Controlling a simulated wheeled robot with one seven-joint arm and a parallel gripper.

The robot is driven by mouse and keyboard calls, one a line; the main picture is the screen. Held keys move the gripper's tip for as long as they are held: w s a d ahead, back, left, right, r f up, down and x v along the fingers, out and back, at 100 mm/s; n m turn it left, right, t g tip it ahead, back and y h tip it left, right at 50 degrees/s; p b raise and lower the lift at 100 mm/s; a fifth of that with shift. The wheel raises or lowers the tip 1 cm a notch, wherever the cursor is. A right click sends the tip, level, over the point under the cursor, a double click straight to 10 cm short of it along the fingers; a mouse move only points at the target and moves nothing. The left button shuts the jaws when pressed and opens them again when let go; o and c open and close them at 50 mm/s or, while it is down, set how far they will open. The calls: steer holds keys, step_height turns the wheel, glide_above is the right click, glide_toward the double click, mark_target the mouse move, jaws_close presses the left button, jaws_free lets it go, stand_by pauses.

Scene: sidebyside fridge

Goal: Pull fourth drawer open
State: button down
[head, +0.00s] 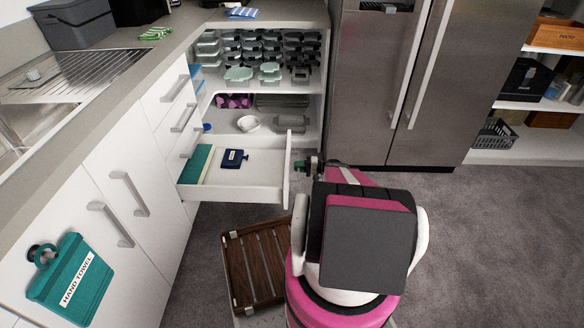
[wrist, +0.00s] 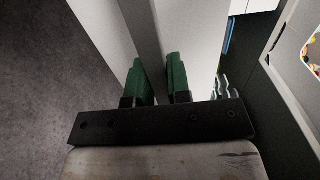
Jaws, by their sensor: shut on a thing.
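My gripper (head: 309,166) is at the outer side of the drawer's front panel. In the wrist view, its green fingers (wrist: 156,80) are on either side of a grey bar (wrist: 148,40), which looks like the drawer handle, and are shut on it. The handle is hidden in the head view.
Behind the drawer is an open corner cabinet with several containers (head: 270,72). A steel fridge (head: 370,90) stands to its right. A brown slatted wooden item (head: 255,265) lies on the floor beside my base. A teal hand towel (head: 72,280) hangs at left. The carpet at right is clear.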

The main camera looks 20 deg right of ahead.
steer(key=shift+s+d, duration=0.15)
steer(key=shift+d, duration=0.1)
steer(key=c, duration=1.1)
jaws_free()
steer(key=v, duration=1)
steer(key=shift+s+d, duration=0.1)
steer(key=shift+d, duration=0.3)
